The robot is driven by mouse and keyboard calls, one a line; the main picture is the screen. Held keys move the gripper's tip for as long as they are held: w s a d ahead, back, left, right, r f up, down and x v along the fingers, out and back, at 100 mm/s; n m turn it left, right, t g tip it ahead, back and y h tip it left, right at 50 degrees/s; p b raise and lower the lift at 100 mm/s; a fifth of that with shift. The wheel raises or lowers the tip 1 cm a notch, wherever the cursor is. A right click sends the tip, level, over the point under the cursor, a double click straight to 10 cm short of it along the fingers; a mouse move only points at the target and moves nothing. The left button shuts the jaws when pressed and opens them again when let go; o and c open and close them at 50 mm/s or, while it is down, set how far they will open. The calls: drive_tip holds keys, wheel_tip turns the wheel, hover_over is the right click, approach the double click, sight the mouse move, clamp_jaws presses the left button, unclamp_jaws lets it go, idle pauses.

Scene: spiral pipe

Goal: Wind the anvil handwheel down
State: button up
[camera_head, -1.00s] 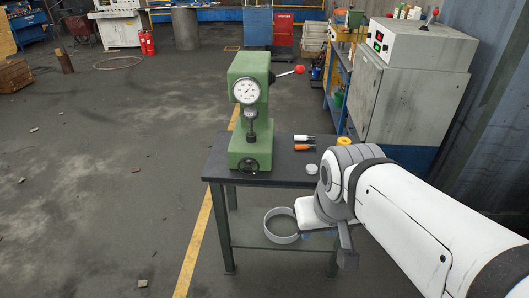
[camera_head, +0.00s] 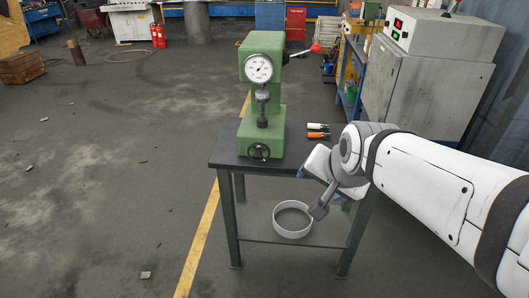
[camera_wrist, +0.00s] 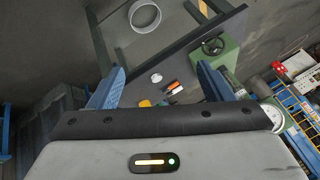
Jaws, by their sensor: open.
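The anvil handwheel (camera_head: 258,152) is a small black wheel low on the front of the green hardness tester (camera_head: 263,90), which stands upright on a dark table. It also shows in the wrist view (camera_wrist: 212,45), at upper right. The tester has a round white dial, and the black anvil column sits below it, above the wheel. My gripper (camera_wrist: 160,85) is open, with its two blue fingers wide apart and nothing between them held. It is to the right of the handwheel and apart from it.
A grey ring (camera_head: 293,220) is on the lower shelf. A grey cabinet (camera_head: 420,90) stands at right.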

drive_tip(key=o, duration=0.4)
drive_tip(key=w+a+f+m+t+b, duration=0.1)
drive_tip(key=w+a+f+m+b, duration=0.1)
drive_tip(key=w+b, duration=0.1)
drive_tip(key=w+a+f+m+t+y+b, duration=0.1)
drive_tip(key=w+a+f+m+b, duration=0.1)
drive_tip(key=w, duration=0.2)
drive_tip(key=w+a+f+m+t+b, duration=0.1)
drive_tip(key=w+a+f+m+b, duration=0.1)
drive_tip(key=w+b, duration=0.1)
drive_tip(key=shift+w+f+m+b, duration=0.25)
drive_tip(key=shift+m+b, duration=0.05)
drive_tip(key=shift+m, duration=0.1)
drive_tip(key=shift+o, duration=0.8)
drive_tip(key=w+a+f+m+t+b, duration=0.3)
drive_tip(key=w+a+f+m+b, duration=0.1)
drive_tip(key=w+m+b, duration=0.3)
drive_tip(key=shift+w+a+f+y+b, duration=0.25)
drive_tip(key=shift+w+a+y+b, duration=0.1)
drive_tip(key=shift+w+b, duration=0.3)
drive_tip(key=m+t+h+b, duration=0.4)
drive_tip(key=m+t+b, duration=0.1)
drive_tip(key=m+b, duration=1.1)
approach(258, 154)
drive_tip(key=w+m, duration=0.1)
drive_tip(key=w, duration=0.7)
drive_tip(key=shift+w+d+f, duration=0.15)
drive_tip(key=shift+w+d, duration=0.05)
drive_tip(key=shift+w, duration=0.2)
drive_tip(key=shift+c, duration=0.4)
